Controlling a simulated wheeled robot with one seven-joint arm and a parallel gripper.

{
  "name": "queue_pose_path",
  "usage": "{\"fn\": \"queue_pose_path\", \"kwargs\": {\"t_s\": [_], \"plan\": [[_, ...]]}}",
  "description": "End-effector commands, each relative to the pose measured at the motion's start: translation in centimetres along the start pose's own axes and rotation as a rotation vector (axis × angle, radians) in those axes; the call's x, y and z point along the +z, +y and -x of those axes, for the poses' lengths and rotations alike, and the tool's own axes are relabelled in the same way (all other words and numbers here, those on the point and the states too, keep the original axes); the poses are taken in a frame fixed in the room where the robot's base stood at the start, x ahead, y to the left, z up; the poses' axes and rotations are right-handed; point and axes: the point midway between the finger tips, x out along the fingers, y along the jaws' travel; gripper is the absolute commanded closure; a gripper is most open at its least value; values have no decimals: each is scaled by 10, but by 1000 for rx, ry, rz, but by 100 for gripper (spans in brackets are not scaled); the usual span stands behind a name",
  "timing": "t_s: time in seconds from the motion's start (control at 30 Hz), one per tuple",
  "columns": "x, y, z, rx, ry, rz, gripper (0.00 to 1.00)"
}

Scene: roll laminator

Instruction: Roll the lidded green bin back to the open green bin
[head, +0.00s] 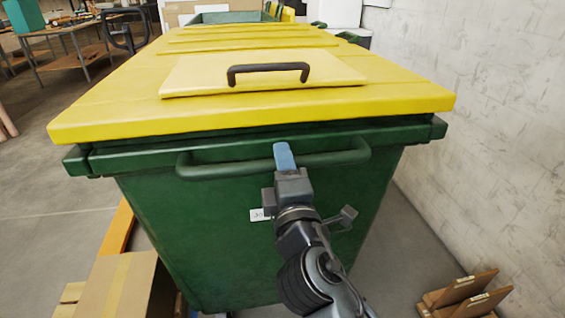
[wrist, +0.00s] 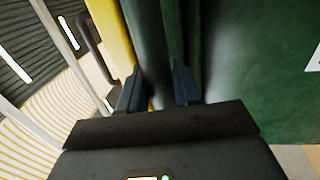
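The lidded green bin (head: 215,240) stands right in front of me, with a yellow lid (head: 250,112) that is down and has a dark handle on top. A green bar handle (head: 225,168) runs across its near side, below the rim. My gripper (head: 285,158) is at the middle of this bar. In the wrist view the gripper's fingers (wrist: 158,88) are apart, one on each side of the bar; whether they press on it I cannot tell. The open green bin (head: 232,17) shows beyond the lid, mostly hidden by it.
A pale wall (head: 490,120) runs close along the right. A cardboard box (head: 118,285) and an orange bar (head: 117,228) lie at the near left. Wooden pieces (head: 465,295) stand on the floor at right. A workbench (head: 70,55) is at far left; the floor before it is clear.

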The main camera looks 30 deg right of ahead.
Motion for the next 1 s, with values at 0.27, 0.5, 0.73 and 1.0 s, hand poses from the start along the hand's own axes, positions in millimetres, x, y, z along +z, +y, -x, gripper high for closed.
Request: {"fn": "queue_pose_path", "kwargs": {"t_s": [0.27, 0.5, 0.73, 1.0], "plan": [[0, 0, 0, -1, 0, 0, 96], [0, -1, 0, -1, 0, 0, 100], [0, -1, -4, -1, -1, 0, 100], [1, -7, -42, 1, -5, -2, 100]]}}
